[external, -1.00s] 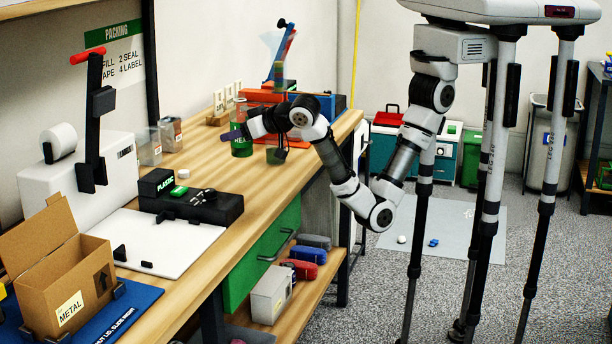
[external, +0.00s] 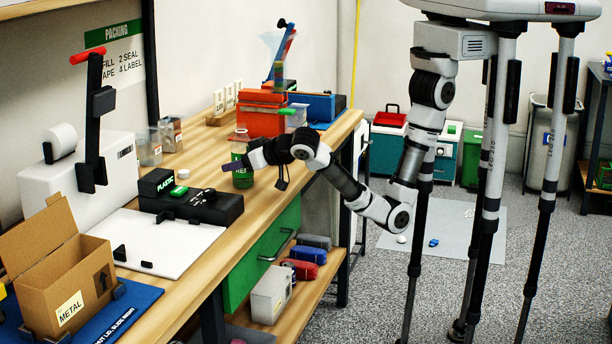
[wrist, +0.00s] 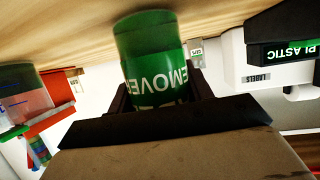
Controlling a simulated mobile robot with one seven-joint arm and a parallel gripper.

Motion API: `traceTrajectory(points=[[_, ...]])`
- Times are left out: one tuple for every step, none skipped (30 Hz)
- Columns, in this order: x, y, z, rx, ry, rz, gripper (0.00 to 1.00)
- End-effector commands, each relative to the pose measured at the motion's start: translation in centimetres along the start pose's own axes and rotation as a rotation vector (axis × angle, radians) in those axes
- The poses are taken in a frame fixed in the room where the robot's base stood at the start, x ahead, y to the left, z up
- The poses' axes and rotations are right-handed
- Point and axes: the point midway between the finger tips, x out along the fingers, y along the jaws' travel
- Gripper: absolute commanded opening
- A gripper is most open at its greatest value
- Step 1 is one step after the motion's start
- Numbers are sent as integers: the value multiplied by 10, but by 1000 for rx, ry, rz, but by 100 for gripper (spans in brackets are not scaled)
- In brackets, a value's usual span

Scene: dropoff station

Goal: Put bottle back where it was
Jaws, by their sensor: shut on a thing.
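The bottle is green with white lettering that reads in part "REMOVE". In the external view the bottle (external: 242,178) is upright over the wooden bench, left of the end of my arm. In the wrist view the bottle (wrist: 155,65) stands between the two dark fingers of my gripper (wrist: 160,95). My gripper is shut on it; in the external view my gripper (external: 238,166) reaches it from the right. The bottle's base is close to the bench top; I cannot tell whether it touches. Part of the bottle is hidden by the fingers.
A black device marked PLASTIC (external: 190,203) sits left of the bottle. Clear jars (external: 150,148) stand by the wall. An orange box (external: 262,120) and a blue box (external: 318,106) are behind. Bare bench (external: 208,150) lies around the bottle. A white board (external: 168,240) is nearer.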

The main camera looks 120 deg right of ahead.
Motion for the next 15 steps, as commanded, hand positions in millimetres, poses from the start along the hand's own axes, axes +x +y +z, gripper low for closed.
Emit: traceTrajectory(points=[[1, 0, 3, 0, 1, 0, 22], [2, 0, 4, 0, 0, 0, 22], [1, 0, 2, 0, 0, 0, 56], [1, 0, 2, 0, 0, 0, 60], [1, 0, 2, 0, 0, 0, 64], [1, 0, 2, 0, 0, 0, 69], [1, 0, 2, 0, 0, 1, 72], [1, 0, 2, 0, 0, 1, 72], [1, 0, 2, 0, 0, 1, 72], [1, 0, 2, 0, 0, 1, 72], [1, 0, 2, 0, 0, 0, 72], [1, 0, 2, 0, 0, 0, 72], [1, 0, 2, 0, 0, 0, 72], [1, 0, 2, 0, 0, 0, 72], [1, 0, 1, 0, 0, 0, 72]])
